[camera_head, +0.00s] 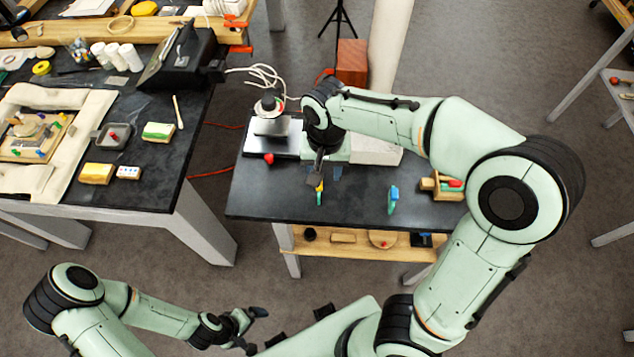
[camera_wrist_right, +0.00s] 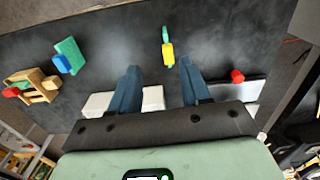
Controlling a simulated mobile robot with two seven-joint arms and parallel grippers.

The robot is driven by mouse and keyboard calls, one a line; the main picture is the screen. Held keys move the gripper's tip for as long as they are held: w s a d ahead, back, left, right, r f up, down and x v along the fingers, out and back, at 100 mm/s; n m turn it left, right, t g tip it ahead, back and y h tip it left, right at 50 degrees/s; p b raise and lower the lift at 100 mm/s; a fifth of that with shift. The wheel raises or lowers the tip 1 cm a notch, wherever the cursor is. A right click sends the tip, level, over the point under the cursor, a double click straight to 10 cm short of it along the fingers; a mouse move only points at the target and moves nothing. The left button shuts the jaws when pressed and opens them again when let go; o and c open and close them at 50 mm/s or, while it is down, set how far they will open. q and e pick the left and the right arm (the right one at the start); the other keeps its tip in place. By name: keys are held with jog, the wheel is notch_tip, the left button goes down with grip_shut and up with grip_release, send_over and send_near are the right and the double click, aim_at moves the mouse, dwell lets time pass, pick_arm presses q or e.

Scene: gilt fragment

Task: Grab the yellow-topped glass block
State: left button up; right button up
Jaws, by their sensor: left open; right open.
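A small green glass block with a yellow top (camera_head: 320,190) is on the dark table in the middle of the head view. In the right wrist view, the yellow-topped glass block (camera_wrist_right: 168,52) shows its yellow end toward me, just beyond and between the fingertips. My right gripper (camera_head: 318,174) points down over the table right beside the block's yellow end; its jaws (camera_wrist_right: 159,67) are open with nothing between them. Part of the gripper is hidden by its wrist in the head view. My left gripper (camera_head: 254,328) is open and empty, low in the head view, away from both tables.
A similar green block with a blue top (camera_head: 392,200) stands to the right. A wooden holder (camera_head: 438,187) with a red piece is further right. A red piece (camera_wrist_right: 237,76) lies by the metal device (camera_head: 273,135). The table front between the two blocks is clear.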

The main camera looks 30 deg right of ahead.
aim_at(319, 189)
jog(key=f, duration=0.5)
jog(key=shift+w+a+f, duration=0.1)
jog(key=shift+w+f, duration=0.15)
jog(key=shift+f, duration=0.05)
jog(key=f, duration=0.2)
jog(key=w+f+b, duration=0.1)
jog(key=f, duration=0.1)
jog(key=shift+w+a+f, duration=0.1)
jog(key=shift+f, duration=0.3)
grip_shut()
